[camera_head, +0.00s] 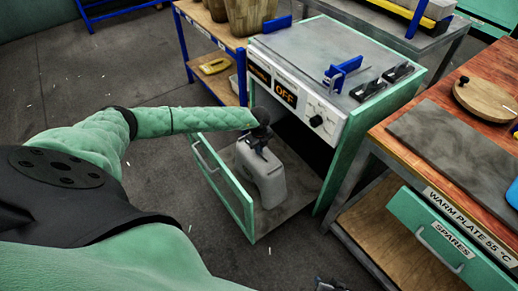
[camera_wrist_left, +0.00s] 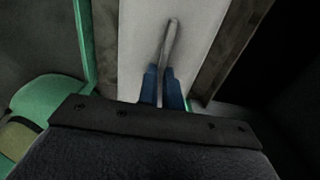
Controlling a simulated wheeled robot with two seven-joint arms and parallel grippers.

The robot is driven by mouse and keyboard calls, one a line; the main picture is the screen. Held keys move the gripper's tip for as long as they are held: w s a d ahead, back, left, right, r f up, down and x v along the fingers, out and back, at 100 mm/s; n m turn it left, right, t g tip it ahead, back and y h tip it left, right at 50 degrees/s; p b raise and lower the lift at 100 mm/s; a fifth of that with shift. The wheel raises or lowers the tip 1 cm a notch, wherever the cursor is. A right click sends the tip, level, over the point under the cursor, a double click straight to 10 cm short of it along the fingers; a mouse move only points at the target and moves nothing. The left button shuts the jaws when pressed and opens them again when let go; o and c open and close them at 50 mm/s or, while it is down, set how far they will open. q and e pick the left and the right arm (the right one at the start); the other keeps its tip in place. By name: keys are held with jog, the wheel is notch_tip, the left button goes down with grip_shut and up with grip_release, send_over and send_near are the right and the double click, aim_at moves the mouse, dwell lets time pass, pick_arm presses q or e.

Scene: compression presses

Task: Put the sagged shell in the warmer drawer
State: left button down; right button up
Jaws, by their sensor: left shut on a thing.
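The pale grey shell (camera_head: 265,182) stands roughly upright inside the pulled-out warmer drawer (camera_head: 228,190), low near the drawer floor; I cannot tell if it touches it. My left gripper (camera_head: 259,146) reaches down from above and is shut on the shell's top. In the left wrist view, the blue fingertips (camera_wrist_left: 162,86) pinch a thin grey edge in front of the pale shell surface (camera_wrist_left: 140,45). A small dark part of my right gripper (camera_head: 332,285) shows at the bottom edge; its fingers are not clear.
The warmer cabinet (camera_head: 345,125) has a display reading OFF and a blue clamp (camera_head: 343,72) on top. Right is a wooden bench with a dark plate (camera_head: 450,140) and an open SPARES drawer (camera_head: 440,245). A blue-framed shelf (camera_head: 205,45) stands behind.

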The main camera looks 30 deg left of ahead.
pick_arm(q)
jog(key=c, duration=2)
grip_release()
jog(key=o, duration=0.4)
pick_arm(e)
jog(key=shift+f, duration=0.25)
pick_arm(q)
jog(key=shift+o, duration=0.2)
